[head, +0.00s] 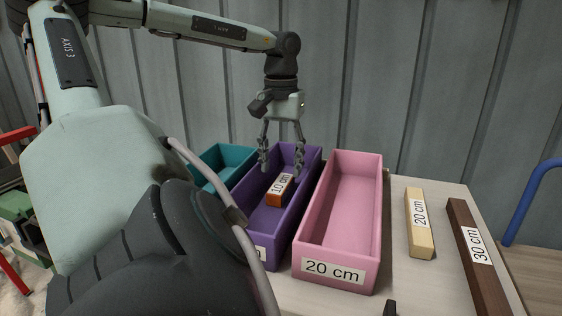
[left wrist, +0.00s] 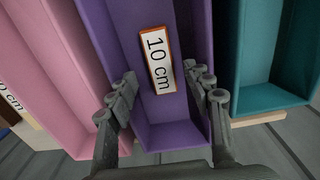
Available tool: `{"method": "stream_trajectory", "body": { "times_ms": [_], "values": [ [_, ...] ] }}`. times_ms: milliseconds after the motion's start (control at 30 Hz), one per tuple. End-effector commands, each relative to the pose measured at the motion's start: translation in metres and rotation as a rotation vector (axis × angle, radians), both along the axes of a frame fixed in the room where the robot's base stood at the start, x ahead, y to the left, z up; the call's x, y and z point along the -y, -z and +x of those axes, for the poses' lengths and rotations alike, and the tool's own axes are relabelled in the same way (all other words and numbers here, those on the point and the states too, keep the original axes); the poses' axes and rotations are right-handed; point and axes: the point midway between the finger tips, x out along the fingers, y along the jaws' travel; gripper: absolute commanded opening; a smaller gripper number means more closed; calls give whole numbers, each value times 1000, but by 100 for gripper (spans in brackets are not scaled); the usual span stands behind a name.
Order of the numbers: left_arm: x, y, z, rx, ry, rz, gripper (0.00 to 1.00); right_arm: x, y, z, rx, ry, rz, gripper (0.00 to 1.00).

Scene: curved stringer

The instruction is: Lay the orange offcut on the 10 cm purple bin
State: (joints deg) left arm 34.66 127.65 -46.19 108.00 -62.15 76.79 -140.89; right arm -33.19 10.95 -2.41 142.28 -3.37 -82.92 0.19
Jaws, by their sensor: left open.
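The orange offcut (head: 272,197), with a white "10 cm" label, lies inside the purple bin (head: 314,163). It also shows in the left wrist view (left wrist: 173,88), in the purple bin (left wrist: 187,137) with its label facing the camera. My left gripper (head: 282,171) is open above the far part of the purple bin, fingers pointing down. In the left wrist view its fingertips (left wrist: 162,84) are on either side of the offcut's near end, with gaps to it. The purple bin's front label is mostly hidden by my arm. My right gripper is not clearly in view.
A pink bin (head: 375,220) labelled "20 cm" stands right of the purple one, and a teal bin (head: 230,155) stands left. A pale 20 cm piece (head: 420,240) and a dark brown 30 cm piece (head: 467,230) lie on the table (head: 440,270) at right. A grey corrugated wall is behind.

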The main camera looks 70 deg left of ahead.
Motion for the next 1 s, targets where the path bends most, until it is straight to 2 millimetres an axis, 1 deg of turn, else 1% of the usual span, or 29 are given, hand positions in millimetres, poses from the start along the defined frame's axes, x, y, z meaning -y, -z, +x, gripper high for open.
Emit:
{"method": "stream_trajectory", "body": {
  "times_ms": [67, 233, 400, 600, 700, 800, 1000],
  "values": [
    [0, -4, 0, 1, -1, 1, 51, 3, -1, -3, -16, 8, -4, 40],
    [0, -15, 0, -1, -1, 2, 51, 23, 4, -31, -141, 58, -41, 40],
    [-1, -58, 1, 4, -1, 2, 51, 22, 16, -26, -147, 54, -36, 40],
    [-1, -101, 0, 3, -1, 0, 51, 22, 28, -22, -153, 50, -31, 40],
    [-1, -116, 0, 1, -1, 0, 51, 21, 32, -20, -153, 49, -29, 40],
    [0, -126, 0, 1, 0, 1, 51, 21, 35, -19, -155, 47, -27, 40],
    [0, -132, 0, 0, -1, 0, 51, 21, 40, -19, -159, 47, -27, 40]
  ]
}}
